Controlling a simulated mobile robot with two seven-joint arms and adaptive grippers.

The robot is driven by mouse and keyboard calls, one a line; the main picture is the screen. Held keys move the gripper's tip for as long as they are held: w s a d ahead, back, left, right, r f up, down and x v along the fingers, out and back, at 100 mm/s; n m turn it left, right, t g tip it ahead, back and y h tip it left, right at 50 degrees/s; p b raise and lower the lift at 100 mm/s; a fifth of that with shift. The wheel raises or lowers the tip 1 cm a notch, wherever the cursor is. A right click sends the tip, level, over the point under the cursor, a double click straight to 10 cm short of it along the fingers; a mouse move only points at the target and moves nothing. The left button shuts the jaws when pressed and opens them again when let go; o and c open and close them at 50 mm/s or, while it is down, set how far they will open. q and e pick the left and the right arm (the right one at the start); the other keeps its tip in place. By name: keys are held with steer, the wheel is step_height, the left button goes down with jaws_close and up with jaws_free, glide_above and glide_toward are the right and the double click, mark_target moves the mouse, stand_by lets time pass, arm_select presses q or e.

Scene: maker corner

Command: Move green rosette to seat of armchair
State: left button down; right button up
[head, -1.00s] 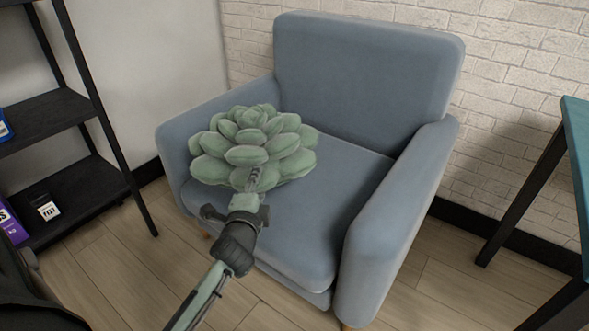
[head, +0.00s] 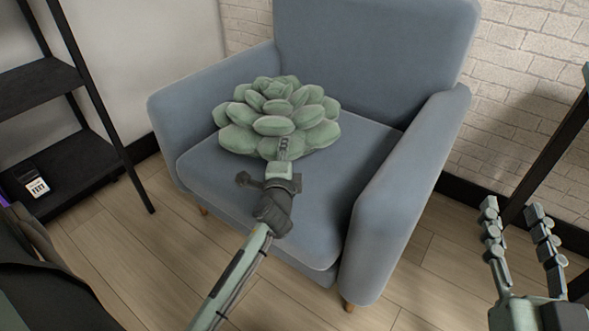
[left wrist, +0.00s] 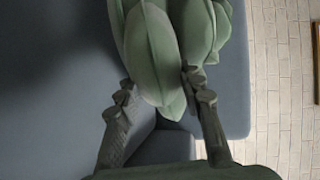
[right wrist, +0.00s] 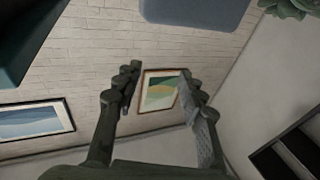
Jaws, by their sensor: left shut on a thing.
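The green rosette (head: 278,112) is a plush, petalled cushion over the seat of the blue-grey armchair (head: 365,38). My left gripper (head: 284,150) reaches it from the front and is shut on one of its petals. In the left wrist view the petal of the rosette (left wrist: 156,50) lies between the fingers of my left gripper (left wrist: 160,98). I cannot tell whether the rosette's underside rests on the seat (head: 340,160). My right gripper (head: 522,228) is open and empty, to the right of the armchair. Its fingers stand apart in the right wrist view (right wrist: 158,90).
A black shelf unit (head: 70,165) stands left of the armchair, with a small box (head: 37,187) on it. A dark table leg (head: 545,155) is at the right edge. A brick wall (head: 520,75) is behind. Wooden floor (head: 130,235) lies open in front.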

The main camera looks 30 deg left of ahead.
arm_select(q)
steer(key=shift+w+d+f, duration=0.25)
steer(key=shift+w+f, duration=0.05)
steer(key=shift+w, duration=0.25)
steer(key=shift+w+d+f, duration=0.25)
steer(key=shift+w, duration=0.25)
steer(key=shift+w+f+b, duration=0.1)
steer(key=shift+f+b, duration=0.05)
steer(key=shift+b, duration=0.2)
step_height(320, 180, down, 4)
steer(key=shift+r+b, duration=0.25)
steer(key=shift+b, duration=0.6)
steer(key=shift+f, duration=0.15)
steer(key=c, duration=1)
jaws_free()
steer(key=shift+f, duration=0.1)
arm_select(e)
step_height(320, 180, up, 8)
steer(key=s+t+y, duration=0.1)
steer(key=s+t, duration=0.2)
steer(key=t, duration=0.2)
steer(key=shift+d+y, duration=0.15)
steer(key=shift+y, duration=0.25)
arm_select(q)
steer(key=shift+s+d, duration=0.1)
steer(key=shift+s, duration=0.1)
arm_select(e)
steer(key=shift+f, duration=0.1)
